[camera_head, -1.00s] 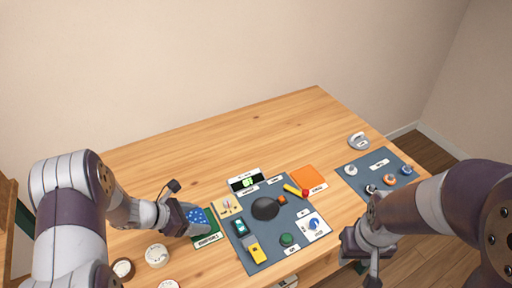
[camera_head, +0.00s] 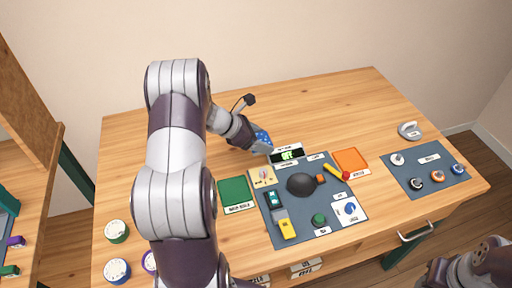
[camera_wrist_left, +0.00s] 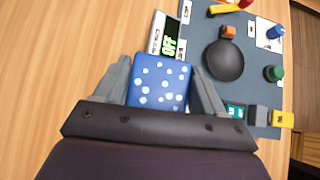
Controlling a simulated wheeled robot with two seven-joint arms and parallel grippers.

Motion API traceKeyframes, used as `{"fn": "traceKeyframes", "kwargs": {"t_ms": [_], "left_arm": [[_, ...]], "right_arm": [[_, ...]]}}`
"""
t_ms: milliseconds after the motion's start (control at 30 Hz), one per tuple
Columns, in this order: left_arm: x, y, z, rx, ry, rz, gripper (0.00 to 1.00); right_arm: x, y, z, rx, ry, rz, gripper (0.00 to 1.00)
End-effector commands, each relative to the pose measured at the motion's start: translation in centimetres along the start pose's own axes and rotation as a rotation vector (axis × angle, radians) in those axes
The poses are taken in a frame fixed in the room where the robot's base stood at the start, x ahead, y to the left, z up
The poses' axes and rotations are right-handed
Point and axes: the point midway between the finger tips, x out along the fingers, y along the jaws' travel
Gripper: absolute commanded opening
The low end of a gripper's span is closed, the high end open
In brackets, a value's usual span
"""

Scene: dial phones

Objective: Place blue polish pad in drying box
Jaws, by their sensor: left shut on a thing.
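The blue polish pad (camera_wrist_left: 160,80) is blue with white dots. My left gripper (camera_wrist_left: 161,72) is shut on it, with one finger on each side. In the head view the pad (camera_head: 263,141) shows at the gripper's tip, near the back left corner of the grey mat, close to the display reading OFF (camera_head: 286,155). The green mat (camera_head: 235,191) in front is bare. I cannot pick out a drying box for sure. My right gripper (camera_head: 466,272) is partly in view at the lower right corner, and its fingers are not clear.
The grey mat (camera_head: 330,222) holds a dark round object (camera_head: 301,184), a yellow tool (camera_head: 286,229) and a green knob (camera_head: 319,219). An orange mat (camera_head: 350,160) lies behind. Several round tins stand at the front left. A shelf (camera_head: 30,95) stands at left. The back of the table is clear.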

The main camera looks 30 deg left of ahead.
Motion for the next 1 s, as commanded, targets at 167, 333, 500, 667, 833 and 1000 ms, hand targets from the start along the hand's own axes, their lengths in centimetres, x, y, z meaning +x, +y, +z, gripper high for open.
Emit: {"fn": "traceKeyframes", "kwargs": {"t_ms": [167, 333, 500, 667, 833, 1000], "left_arm": [[-0.4, 2.6, -3.1, -0.002, 0.0, 0.0, 0.34], [-0.1, 3.4, -4.6, 0.0, 0.001, -0.003, 0.34], [2.0, 3.5, -6.8, 0.0, 0.0, -0.003, 0.34], [2.3, 3.5, -7.2, 0.002, 0.0, -0.001, 0.34], [2.5, 3.5, -7.3, 0.002, 0.0, -0.001, 0.34], [2.5, 3.5, -7.4, 0.002, 0.0, -0.001, 0.8]], "right_arm": [[-0.6, 0.0, -0.1, 0.0, 0.0, 0.0, 0.42], [-0.7, 0.0, -0.1, 0.0, 0.0, 0.0, 0.42], [-0.9, 0.0, -0.1, 0.0, 0.0, 0.0, 0.42], [-0.9, 0.0, -0.1, 0.0, 0.0, 0.0, 0.42], [-0.7, 0.0, -0.1, 0.0, 0.0, 0.0, 0.42], [-0.5, 0.0, -0.1, 0.0, 0.0, 0.0, 0.42]]}}
